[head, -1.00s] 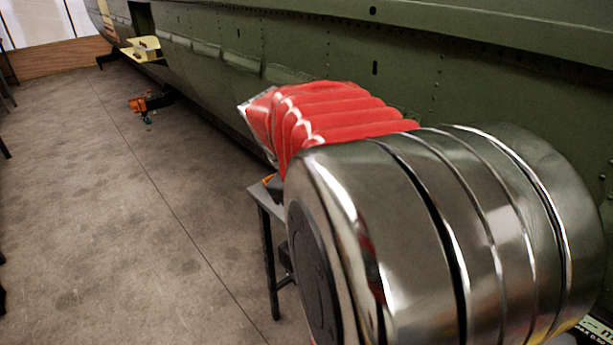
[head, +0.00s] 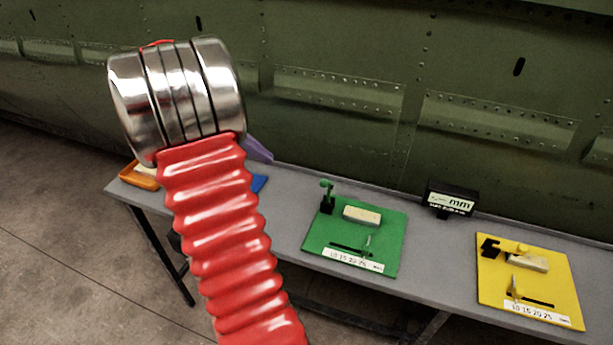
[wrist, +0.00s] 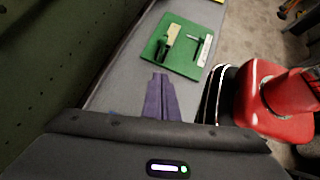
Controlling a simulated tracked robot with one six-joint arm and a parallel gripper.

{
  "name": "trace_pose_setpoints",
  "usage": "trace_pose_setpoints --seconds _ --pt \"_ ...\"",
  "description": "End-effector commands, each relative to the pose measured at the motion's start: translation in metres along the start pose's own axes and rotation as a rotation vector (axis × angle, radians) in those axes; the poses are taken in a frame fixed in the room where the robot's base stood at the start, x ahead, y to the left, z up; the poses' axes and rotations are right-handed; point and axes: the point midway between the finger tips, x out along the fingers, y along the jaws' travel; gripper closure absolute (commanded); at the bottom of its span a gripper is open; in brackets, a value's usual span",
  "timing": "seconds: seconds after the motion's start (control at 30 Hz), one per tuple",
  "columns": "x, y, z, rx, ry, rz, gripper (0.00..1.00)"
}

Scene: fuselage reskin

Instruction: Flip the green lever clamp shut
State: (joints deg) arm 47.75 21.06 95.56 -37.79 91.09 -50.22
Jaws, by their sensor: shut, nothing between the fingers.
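The green board (head: 385,225) lies on the grey bench. The green lever clamp (head: 326,195) stands at its back left corner, with a dark base and a green lever standing up. A pale block (head: 362,215) lies beside it. In the wrist view the green board (wrist: 158,54) lies beyond my gripper (wrist: 160,76), whose purple fingers are shut and empty. The clamp (wrist: 163,48) looks small and dark there. My gripper is apart from it. In the head view my arm hides most of the gripper; a purple part (head: 258,150) shows.
A yellow board (head: 495,265) with a dark clamp and pale block lies to the right. A black mm display (head: 452,198) stands behind the boards. An orange tray (head: 142,177) and blue item (head: 260,183) are at the left. The green fuselage wall (head: 350,130) runs behind the bench (head: 290,245).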

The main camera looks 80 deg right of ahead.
Motion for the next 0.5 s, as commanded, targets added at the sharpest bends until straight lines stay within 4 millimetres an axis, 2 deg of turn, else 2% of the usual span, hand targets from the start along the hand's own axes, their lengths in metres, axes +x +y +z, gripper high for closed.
trace_pose_setpoints --seconds 0.27,0.5 --pt "0.006 -0.001 0.0 0.0 0.0 -0.001 1.0" --pt "0.034 -0.001 0.0 0.0 0.001 -0.002 1.0"
